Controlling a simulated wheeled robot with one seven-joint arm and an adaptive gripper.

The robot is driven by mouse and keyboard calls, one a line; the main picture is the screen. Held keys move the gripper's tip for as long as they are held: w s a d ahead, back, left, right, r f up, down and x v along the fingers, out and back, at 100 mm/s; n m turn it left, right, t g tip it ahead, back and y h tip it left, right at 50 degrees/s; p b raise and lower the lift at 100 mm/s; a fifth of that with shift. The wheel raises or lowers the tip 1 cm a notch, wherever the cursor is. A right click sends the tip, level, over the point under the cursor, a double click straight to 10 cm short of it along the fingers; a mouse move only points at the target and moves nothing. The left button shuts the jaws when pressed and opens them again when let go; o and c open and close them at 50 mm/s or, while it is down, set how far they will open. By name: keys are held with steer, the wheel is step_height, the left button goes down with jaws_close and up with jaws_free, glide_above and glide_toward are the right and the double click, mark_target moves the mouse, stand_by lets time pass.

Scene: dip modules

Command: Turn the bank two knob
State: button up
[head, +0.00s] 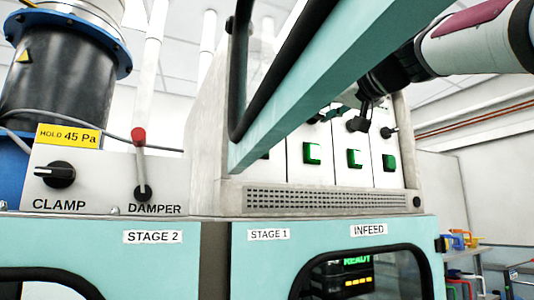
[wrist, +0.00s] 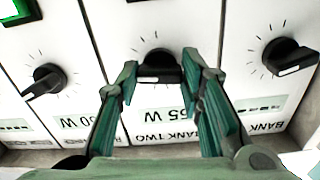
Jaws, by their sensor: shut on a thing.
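The bank two knob (wrist: 160,67) is a round black dial with a bar grip on a white panel. Its label, upside down in the wrist view, reads BANK TWO beside a wattage figure. My gripper (wrist: 160,76) has its two green-sided fingers on either side of this knob and is shut on it. The knob's bar lies roughly crosswise between the fingertips. In the head view my arm comes in from the upper right, and its dark gripper end (head: 362,112) is at the panels; the knob there cannot be told clearly from the fingers.
Similar black knobs flank it, one at left (wrist: 46,80) and one at right (wrist: 288,56). Green buttons (head: 354,158) sit on the panels. A teal open door frame (head: 330,75) crosses before the panels. A CLAMP knob (head: 56,174) and red-tipped DAMPER lever (head: 140,165) stand left.

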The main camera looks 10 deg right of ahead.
steer(key=m+p, duration=0.1)
steer(key=m, duration=0.4)
steer(key=shift+m, duration=0.3)
stand_by(0.4)
steer(key=o, duration=1.2)
steer(key=v, duration=1.2)
